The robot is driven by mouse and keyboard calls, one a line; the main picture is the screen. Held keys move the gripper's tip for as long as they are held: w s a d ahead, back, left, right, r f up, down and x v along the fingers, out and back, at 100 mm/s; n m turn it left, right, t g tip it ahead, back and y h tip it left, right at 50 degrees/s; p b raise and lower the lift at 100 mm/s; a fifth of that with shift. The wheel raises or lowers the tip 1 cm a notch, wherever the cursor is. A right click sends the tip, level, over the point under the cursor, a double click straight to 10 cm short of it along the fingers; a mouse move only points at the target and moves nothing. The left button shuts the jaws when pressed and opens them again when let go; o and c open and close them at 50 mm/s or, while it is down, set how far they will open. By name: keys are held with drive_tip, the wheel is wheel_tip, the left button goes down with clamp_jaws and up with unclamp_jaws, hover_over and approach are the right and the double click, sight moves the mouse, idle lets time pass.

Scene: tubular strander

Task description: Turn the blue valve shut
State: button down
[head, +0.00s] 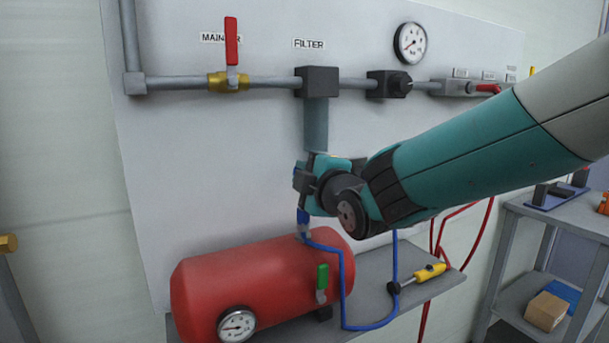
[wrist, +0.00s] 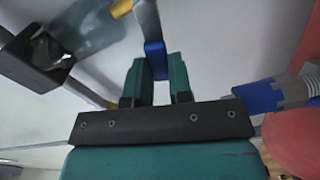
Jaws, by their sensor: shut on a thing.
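The blue valve handle (wrist: 154,52) shows in the wrist view as a blue grip on a metal lever. The lever comes down from yellow fittings (wrist: 122,8) at the top edge. My gripper (wrist: 161,66) has its two green fingers on either side of the blue grip and is shut on it near the fingertips. In the head view my gripper (head: 308,186) is just below the filter bowl (head: 316,125), and my wrist hides the blue valve there. How far the valve is turned cannot be told.
A red tank (head: 240,285) with a gauge and green lever lies below my gripper. A blue hose (head: 343,290) loops beside it. The red main valve (head: 231,42) is above left. A pressure gauge (head: 410,42) is above my arm.

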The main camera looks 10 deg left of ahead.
drive_tip(key=c, duration=1)
unclamp_jaws()
drive_tip(key=b+v, duration=0.3)
drive_tip(key=v, duration=1.4)
drive_tip(key=shift+s+d, duration=0.15)
